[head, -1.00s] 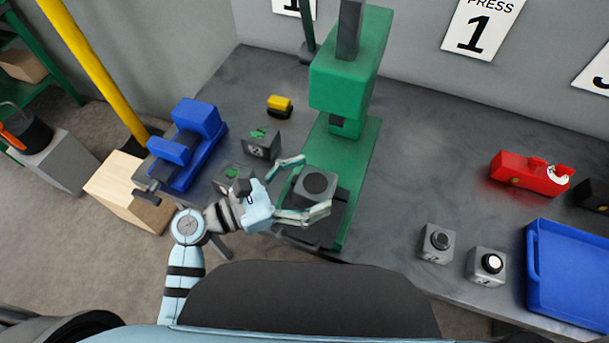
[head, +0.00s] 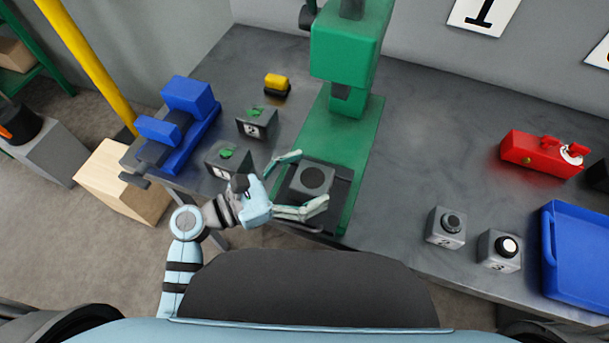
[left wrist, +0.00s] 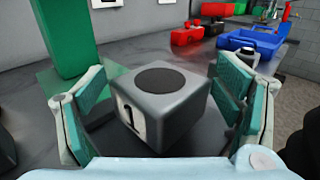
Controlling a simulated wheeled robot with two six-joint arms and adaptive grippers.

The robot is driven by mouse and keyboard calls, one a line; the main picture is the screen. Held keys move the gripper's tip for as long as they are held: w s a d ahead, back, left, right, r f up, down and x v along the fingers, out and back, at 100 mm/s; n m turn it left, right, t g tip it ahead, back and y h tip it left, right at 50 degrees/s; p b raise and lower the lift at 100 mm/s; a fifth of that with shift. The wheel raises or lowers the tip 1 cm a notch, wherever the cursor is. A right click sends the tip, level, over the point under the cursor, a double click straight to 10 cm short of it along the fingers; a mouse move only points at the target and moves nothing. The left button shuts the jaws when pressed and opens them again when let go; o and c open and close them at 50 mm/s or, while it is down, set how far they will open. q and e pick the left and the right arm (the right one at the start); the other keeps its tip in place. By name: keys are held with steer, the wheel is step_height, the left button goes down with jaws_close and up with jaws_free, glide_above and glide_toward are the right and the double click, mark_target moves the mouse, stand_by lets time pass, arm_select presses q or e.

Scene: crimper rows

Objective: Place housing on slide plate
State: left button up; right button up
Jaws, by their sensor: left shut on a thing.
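The housing (head: 311,179) is a grey block with a dark round top and a "1" on one side. It sits between the two fingers of my left gripper (head: 296,183), which is shut on it. In the left wrist view the housing (left wrist: 161,104) is upright between the finger pads. The dark slide plate (head: 341,198) lies at the front of the green press (head: 345,60), directly under the housing. I cannot tell whether the housing's underside touches the plate. My right gripper is not in view.
Left of the press stand two grey blocks with green tops (head: 256,122) (head: 228,160), a blue vise-like fixture (head: 178,125) and a yellow-black item (head: 277,85). To the right are two grey button boxes (head: 446,227) (head: 499,250), a red fixture (head: 543,160) and a blue tray (head: 548,250).

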arm_select(q)
steer(key=shift+f+b, duration=0.35)
steer(key=shift+f, duration=0.15)
